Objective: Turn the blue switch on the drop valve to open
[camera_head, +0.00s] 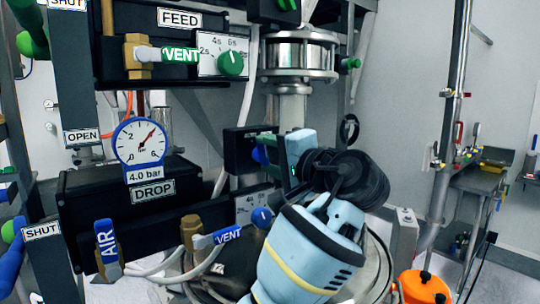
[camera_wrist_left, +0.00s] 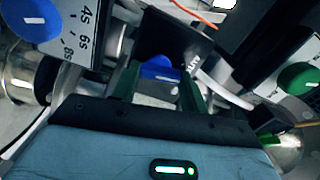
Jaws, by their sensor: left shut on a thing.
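The blue switch (camera_head: 259,155) sits on the front of a small black box (camera_head: 240,152) right of the pressure gauge, partly hidden by my gripper. My right gripper is in neither view.
Below are the DROP box (camera_head: 110,205), a blue AIR handle (camera_head: 107,250), a blue VENT handle (camera_head: 225,236) and a blue timer dial (camera_head: 262,217). The FEED box (camera_head: 215,20) is above, with a green dial (camera_head: 230,63). An orange object (camera_head: 424,288) stands lower right.

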